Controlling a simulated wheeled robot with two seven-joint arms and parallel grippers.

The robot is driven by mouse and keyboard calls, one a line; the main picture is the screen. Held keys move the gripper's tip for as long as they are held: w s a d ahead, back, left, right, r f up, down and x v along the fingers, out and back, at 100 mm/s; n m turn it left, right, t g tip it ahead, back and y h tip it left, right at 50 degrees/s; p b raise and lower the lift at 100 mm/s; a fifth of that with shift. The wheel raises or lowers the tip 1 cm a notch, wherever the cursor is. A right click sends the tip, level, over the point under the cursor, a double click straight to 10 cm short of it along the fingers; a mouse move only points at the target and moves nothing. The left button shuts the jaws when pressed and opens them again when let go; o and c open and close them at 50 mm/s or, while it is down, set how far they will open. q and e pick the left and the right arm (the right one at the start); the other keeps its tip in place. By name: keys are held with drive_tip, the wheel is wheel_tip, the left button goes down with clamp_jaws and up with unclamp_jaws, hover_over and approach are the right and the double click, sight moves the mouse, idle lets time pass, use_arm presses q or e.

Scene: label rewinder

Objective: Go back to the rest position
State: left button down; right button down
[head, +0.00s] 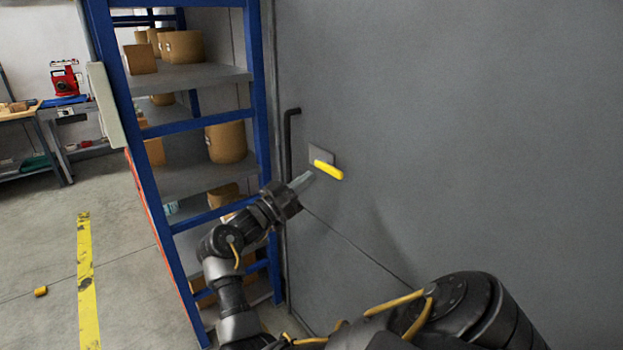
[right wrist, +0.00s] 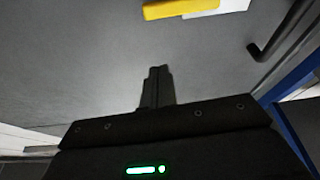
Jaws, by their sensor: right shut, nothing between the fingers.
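My right gripper (head: 302,181) is shut and empty, held in front of the grey wall panel (head: 480,120). Its tip is just left of and below a yellow handle (head: 328,170) on a small light plate (head: 320,154) in the head view. In the right wrist view, the closed fingers (right wrist: 156,82) point at the grey surface, and the yellow handle (right wrist: 180,8) shows at the top edge, apart from them. My left gripper is not in view.
A blue-framed shelf (head: 262,110) with several cardboard boxes stands left of my right gripper. A dark vertical bar handle (head: 288,145) is close beside the gripper. A workbench (head: 50,110) with a red device (head: 65,80) is far left. The floor by the yellow line (head: 87,275) is mostly clear.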

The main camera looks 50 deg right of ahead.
drive_tip(key=shift+w, duration=0.1)
idle(0.6)
